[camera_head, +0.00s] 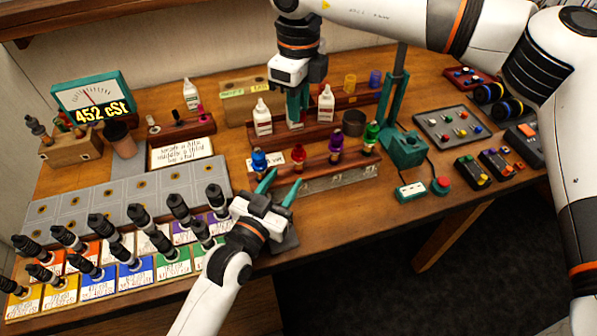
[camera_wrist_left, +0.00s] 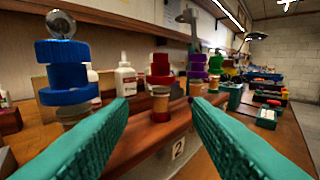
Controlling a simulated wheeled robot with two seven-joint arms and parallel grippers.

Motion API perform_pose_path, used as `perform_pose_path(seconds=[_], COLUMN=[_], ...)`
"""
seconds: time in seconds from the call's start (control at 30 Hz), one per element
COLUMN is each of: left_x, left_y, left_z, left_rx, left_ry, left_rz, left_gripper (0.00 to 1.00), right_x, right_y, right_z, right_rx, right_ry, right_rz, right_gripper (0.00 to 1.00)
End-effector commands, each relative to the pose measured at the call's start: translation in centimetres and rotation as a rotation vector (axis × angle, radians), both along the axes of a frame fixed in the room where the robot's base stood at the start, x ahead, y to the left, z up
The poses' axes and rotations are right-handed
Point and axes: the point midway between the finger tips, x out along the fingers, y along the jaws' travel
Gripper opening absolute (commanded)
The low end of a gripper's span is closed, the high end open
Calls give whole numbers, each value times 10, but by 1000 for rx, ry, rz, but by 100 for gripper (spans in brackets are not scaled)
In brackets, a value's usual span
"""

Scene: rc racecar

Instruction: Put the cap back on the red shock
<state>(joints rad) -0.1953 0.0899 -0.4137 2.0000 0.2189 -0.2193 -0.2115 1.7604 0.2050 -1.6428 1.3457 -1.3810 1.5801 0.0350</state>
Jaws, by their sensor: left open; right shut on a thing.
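The red shock (camera_head: 298,153) stands upright in the front wooden rack, between a blue shock (camera_head: 259,160) and a purple shock (camera_head: 336,145). In the left wrist view the red shock (camera_wrist_left: 160,80) has red parts above a tan body, with no metal eyelet visible on top. I cannot make out a separate cap. My left gripper (camera_head: 279,185) is open and empty, in front of the rack and apart from the red shock. My right gripper (camera_head: 297,98) points down at the rear rack, shut on what looks like a white bottle (camera_head: 294,124), mostly hidden by the fingers.
White bottles (camera_head: 262,117) stand on both sides of my right gripper. A green shock (camera_head: 371,132) stands at the rack's right end. A teal stand (camera_head: 404,148) is to the right. The table's front edge is close.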

Motion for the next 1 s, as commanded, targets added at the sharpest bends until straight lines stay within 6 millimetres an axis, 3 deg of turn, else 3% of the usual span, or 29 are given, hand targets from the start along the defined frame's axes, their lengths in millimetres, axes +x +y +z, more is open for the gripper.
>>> perform_pose_path(seconds=[0.1, 0.3, 0.7, 1.0], left_x=[19, 38, 43, 42], left_y=[-10, -20, -22, -22], left_z=[1, 0, 0, 0], left_rx=[-1, 0, -1, 0], left_ry=[-2, -1, 0, 0], left_rz=[-1, 0, 0, 0], left_gripper=[45, 45, 45, 0], right_x=[0, 0, 0, 0], right_y=[0, 0, 0, 0], right_z=[0, 0, 0, 0], right_rx=[0, 0, 0, 0], right_ry=[0, 0, 0, 0], right_rz=[0, 0, 0, 0], right_gripper=[3, 3, 3, 3])
